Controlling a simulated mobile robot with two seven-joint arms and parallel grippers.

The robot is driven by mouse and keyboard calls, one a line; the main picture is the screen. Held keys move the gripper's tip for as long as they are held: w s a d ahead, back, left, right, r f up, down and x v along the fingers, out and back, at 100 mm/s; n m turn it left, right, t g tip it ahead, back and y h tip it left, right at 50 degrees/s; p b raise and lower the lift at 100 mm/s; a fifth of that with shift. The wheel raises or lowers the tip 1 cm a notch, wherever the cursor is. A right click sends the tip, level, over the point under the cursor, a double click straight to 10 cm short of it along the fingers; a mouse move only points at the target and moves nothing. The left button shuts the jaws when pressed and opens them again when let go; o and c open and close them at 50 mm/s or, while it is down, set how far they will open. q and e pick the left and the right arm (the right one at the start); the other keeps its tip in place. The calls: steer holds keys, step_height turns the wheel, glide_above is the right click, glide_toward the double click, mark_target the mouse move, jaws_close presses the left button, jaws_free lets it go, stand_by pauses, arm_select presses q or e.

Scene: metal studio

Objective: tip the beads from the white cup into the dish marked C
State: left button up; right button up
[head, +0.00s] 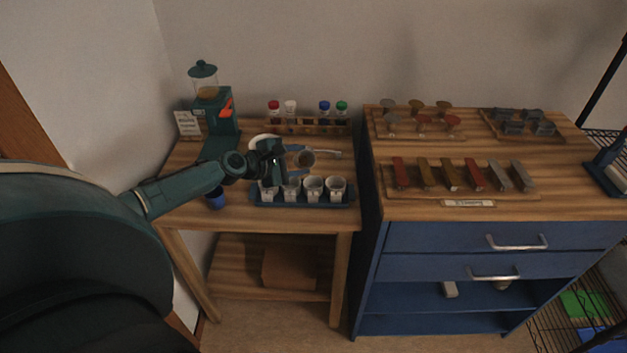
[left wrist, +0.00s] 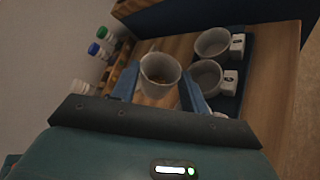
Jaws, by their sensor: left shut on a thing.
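My left gripper (head: 296,157) is shut on the white cup (head: 304,160), holding it just above and behind the row of dishes. In the left wrist view the white cup (left wrist: 160,70) sits between the two blue fingers, and brownish beads show inside it. Several small white dishes stand in a row on a dark blue tray (head: 303,204). My right gripper is not in view.
A rack (head: 312,126) with colour-capped bottles stands behind. A teal grinder-like machine (head: 211,105) is at the back left, and a small blue cup (head: 216,199) at the front left. A blue cabinet (head: 425,239) with sample boards adjoins on the right.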

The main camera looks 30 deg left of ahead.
mark_target(303, 164)
arm_select(q)
steer(key=shift+s+d+r+m+t+y+p, duration=0.1)
steer(key=shift+d+r+m+t+y+p, duration=0.15)
steer(key=shift+m, duration=0.2)
steer(key=shift+r+m+t+y+p, duration=0.15)
steer(key=shift+m+p, duration=0.15)
steer(key=shift+m, duration=0.15)
steer(key=shift+s+d+m+t+y+p, duration=0.15)
steer(key=shift+m+y+p, duration=0.1)
steer(key=shift+m, duration=0.15)
steer(key=shift+d+m+t+y+p, duration=0.15)
steer(key=shift+m+p, duration=0.1)
steer(key=shift+m, duration=0.15)
steer(key=shift+s+d+r+m+t+y+p, duration=0.1)
steer(key=shift+s+d+m+t+y+p, duration=0.25)
steer(key=shift+d+m+p, duration=0.5)
steer(key=shift+a, duration=0.25)
steer(key=shift+t, duration=0.25)
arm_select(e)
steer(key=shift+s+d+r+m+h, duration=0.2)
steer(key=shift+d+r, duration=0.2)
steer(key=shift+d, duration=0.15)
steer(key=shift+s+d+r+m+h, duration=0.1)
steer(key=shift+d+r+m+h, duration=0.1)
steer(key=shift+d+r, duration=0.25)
